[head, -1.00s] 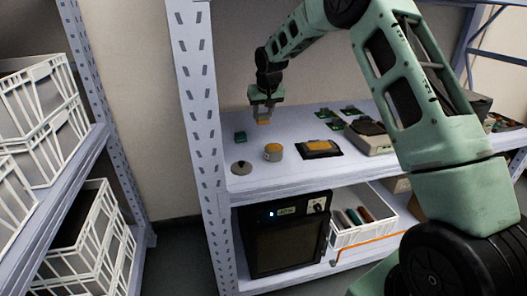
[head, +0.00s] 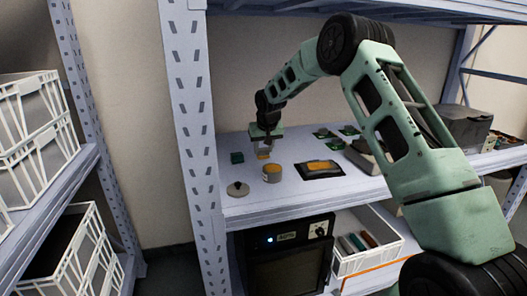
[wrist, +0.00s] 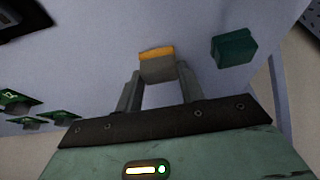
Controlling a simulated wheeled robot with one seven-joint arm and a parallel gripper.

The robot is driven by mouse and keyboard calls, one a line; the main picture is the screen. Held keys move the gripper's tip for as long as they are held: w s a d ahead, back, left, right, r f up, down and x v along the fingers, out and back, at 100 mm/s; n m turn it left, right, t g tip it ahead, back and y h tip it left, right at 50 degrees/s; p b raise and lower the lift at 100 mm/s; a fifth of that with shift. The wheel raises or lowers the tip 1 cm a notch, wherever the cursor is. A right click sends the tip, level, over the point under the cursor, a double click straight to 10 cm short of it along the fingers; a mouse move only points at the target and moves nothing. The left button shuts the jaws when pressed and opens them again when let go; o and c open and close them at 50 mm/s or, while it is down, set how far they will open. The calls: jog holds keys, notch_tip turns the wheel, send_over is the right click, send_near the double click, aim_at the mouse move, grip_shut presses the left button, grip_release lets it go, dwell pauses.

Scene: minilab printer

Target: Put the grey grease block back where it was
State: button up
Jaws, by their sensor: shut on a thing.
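My gripper (head: 265,150) is shut on the grey grease block (wrist: 158,71), which has an orange-yellow face. In the head view the block (head: 263,156) shows as a small yellowish piece under the fingers, low over the shelf; I cannot tell whether it touches the surface. In the wrist view it sits between both fingers of my gripper (wrist: 158,78). A dark green block (head: 237,157) stands just left of it, apart from it; it also shows in the wrist view (wrist: 233,49).
An open jar with orange contents (head: 272,174) stands in front, its lid (head: 238,189) to the left. A dark tray with an orange pad (head: 320,168) is to the right. Small green boards (head: 348,130) lie behind. A rack upright (head: 197,130) borders the shelf's left end.

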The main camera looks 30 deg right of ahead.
jog(key=shift+f, duration=0.4)
jog(key=shift+f, duration=0.15)
jog(key=o, duration=0.9)
jog(key=shift+o, duration=0.2)
jog(key=p+v, duration=0.1)
jog(key=v, duration=1.1)
